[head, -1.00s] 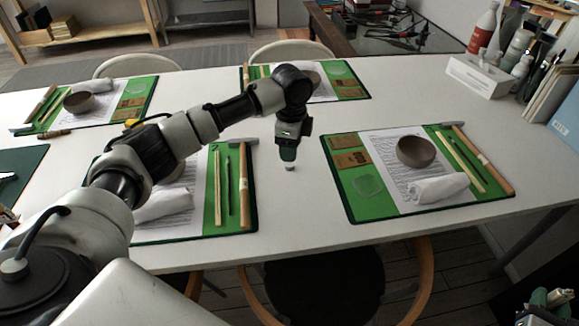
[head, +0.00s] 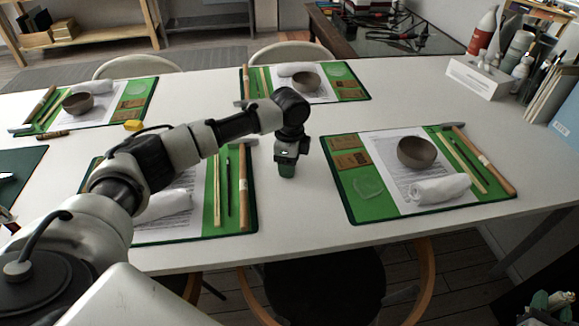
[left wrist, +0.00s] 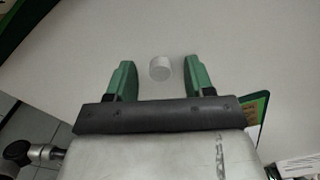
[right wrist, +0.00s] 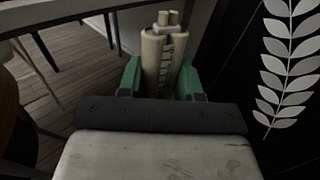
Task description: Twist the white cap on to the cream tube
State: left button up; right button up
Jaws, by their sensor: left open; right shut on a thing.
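The white cap (left wrist: 160,67) is a small short cylinder on the white table. In the left wrist view it lies between the green fingertips of my left gripper (left wrist: 158,72), with a gap on both sides. My left gripper (head: 286,170) is open and points down; in the head view it hides the cap. My right gripper (right wrist: 160,75) is shut on the cream tube (right wrist: 153,62), which has dark print on its side and narrower ends at the top. In the head view the tube (head: 540,301) shows at the bottom right corner, low beside the table.
Green mats (head: 350,207) with bowls, cloths and sticks lie left and right of my left gripper. A white holder with bottles (head: 478,78) stands at the back right. The table (head: 300,232) between the two near mats is bare. A chair (head: 330,285) stands at the near edge.

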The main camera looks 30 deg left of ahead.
pick_arm(q)
grip_shut()
jog(key=shift+r, duration=0.1)
dwell(0.3)
jog(key=shift+r, duration=0.6)
pick_arm(e)
jog(key=shift+r, duration=0.1)
pick_arm(q)
jog(key=r, duration=0.2)
jog(key=d+r+p, duration=0.1)
jog(key=shift+s+r, duration=0.25)
jog(key=shift+r, duration=0.05)
pick_arm(e)
jog(key=shift+r, duration=0.35)
jog(key=shift+r+p, duration=0.7)
pick_arm(q)
jog(key=s+d+r, duration=0.5)
jog(key=d+r, duration=0.1)
jog(key=d, duration=0.3)
jog(key=shift+s, duration=0.35)
